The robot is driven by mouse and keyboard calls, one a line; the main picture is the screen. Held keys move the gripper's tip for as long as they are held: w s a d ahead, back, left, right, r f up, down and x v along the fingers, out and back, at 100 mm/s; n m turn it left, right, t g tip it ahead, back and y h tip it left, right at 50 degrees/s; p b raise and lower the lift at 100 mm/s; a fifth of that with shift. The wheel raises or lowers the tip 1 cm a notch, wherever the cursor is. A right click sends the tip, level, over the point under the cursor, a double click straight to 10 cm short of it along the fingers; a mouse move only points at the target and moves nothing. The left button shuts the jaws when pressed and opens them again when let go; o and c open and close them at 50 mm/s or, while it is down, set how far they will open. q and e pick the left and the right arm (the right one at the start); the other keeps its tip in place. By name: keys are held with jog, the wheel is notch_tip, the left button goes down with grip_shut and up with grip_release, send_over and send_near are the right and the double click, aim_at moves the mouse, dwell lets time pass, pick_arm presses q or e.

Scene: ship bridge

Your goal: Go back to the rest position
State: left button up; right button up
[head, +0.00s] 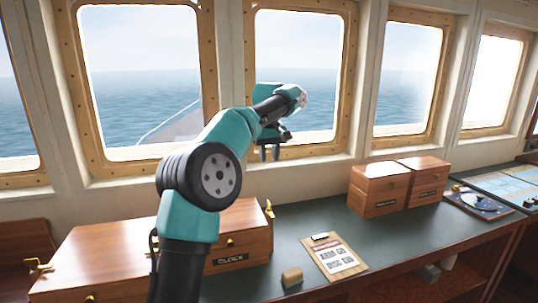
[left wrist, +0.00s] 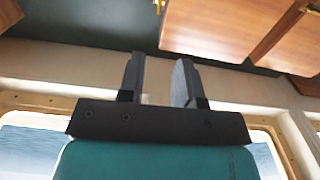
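Nothing bridges the gap. My right gripper is not in view.
A wooden box labelled CLOCK (head: 245,243) stands on the green desk (head: 330,225) below my arm. Two wooden boxes stand further right (head: 378,190) (head: 425,170). The desk between is clear.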

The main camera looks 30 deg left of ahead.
pick_arm(q)
jog(key=shift+r, duration=0.1)
dwell(0.4)
